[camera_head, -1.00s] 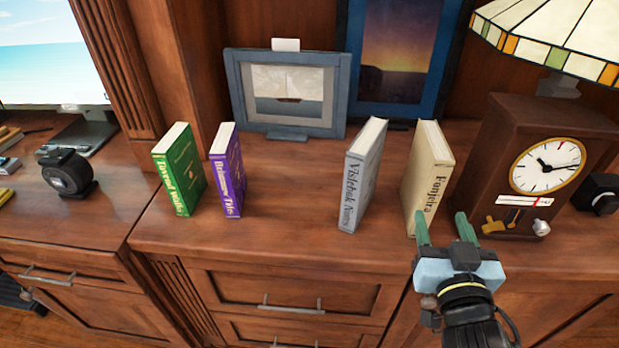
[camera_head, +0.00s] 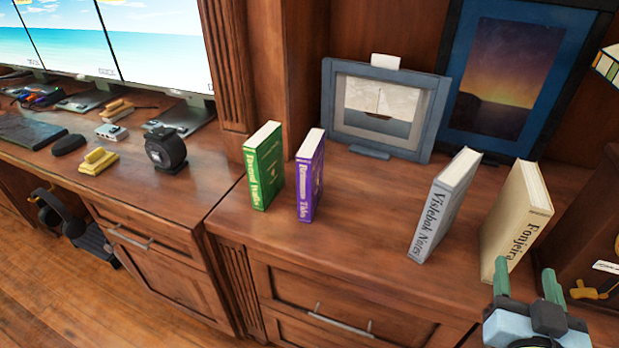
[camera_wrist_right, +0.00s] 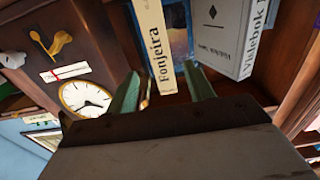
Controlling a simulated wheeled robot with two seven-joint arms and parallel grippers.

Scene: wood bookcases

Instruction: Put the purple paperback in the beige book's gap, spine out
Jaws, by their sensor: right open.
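The purple paperback (camera_head: 309,176) stands upright on the cabinet top, spine facing me, just right of the green book (camera_head: 263,166). The beige book (camera_head: 516,221) stands upright at the right, its spine facing me; it also shows in the right wrist view (camera_wrist_right: 153,48). My right gripper (camera_head: 527,280) is open and empty, just in front of the beige book's spine. In the right wrist view its fingers (camera_wrist_right: 163,90) are apart, with the beige spine beyond and between them. My left gripper is not in view.
A grey book (camera_head: 443,205) stands left of the beige one, with a wide clear space between it and the purple paperback. A framed boat picture (camera_head: 384,110) stands behind. The clock (camera_wrist_right: 86,98) is beside the beige book in the wrist view.

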